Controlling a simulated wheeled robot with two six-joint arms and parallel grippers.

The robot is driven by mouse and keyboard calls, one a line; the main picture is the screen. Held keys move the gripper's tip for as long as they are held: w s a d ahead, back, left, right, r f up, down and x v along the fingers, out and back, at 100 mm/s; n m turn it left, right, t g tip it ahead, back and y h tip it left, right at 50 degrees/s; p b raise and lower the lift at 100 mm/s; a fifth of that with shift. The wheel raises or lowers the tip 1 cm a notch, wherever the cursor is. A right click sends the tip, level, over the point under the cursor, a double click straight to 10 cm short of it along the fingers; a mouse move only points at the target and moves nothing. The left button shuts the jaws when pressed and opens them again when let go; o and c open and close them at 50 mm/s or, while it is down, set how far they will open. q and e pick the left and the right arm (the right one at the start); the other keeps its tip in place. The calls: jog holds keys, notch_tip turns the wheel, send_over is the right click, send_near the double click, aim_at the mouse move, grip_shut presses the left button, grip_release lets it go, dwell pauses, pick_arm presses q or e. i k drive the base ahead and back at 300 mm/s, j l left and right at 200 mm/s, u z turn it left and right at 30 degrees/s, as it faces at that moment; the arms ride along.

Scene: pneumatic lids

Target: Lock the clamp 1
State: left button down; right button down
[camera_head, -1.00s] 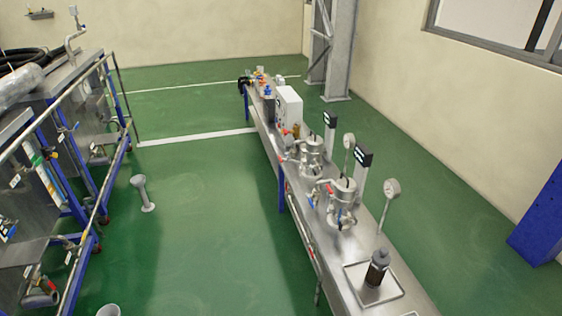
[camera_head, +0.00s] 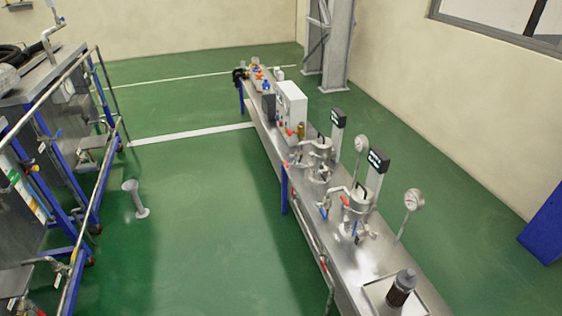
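Two small steel vessels with lids stand on a long steel bench (camera_head: 345,268). The nearer vessel (camera_head: 357,208) has pipes and a red-handled valve (camera_head: 345,200) at its left. The farther vessel (camera_head: 319,157) stands behind it. The clamps on the lids are too small to make out, and I cannot tell which one is clamp 1 or whether it is locked. Neither of my grippers shows in the head view.
A dark bottle (camera_head: 401,287) stands in a shallow tray at the bench's near end. Round gauges (camera_head: 413,199) rise beside the vessels. Wheeled steel units (camera_head: 50,150) stand at the left. The green floor (camera_head: 200,225) between is mostly open, with one white pedestal (camera_head: 134,198).

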aim_at(293, 163)
jog(key=i+j, duration=0.5)
jog(key=i, duration=0.15)
jog(key=i+j+z, duration=0.1)
jog(key=i+j, duration=0.45)
jog(key=i, duration=0.1)
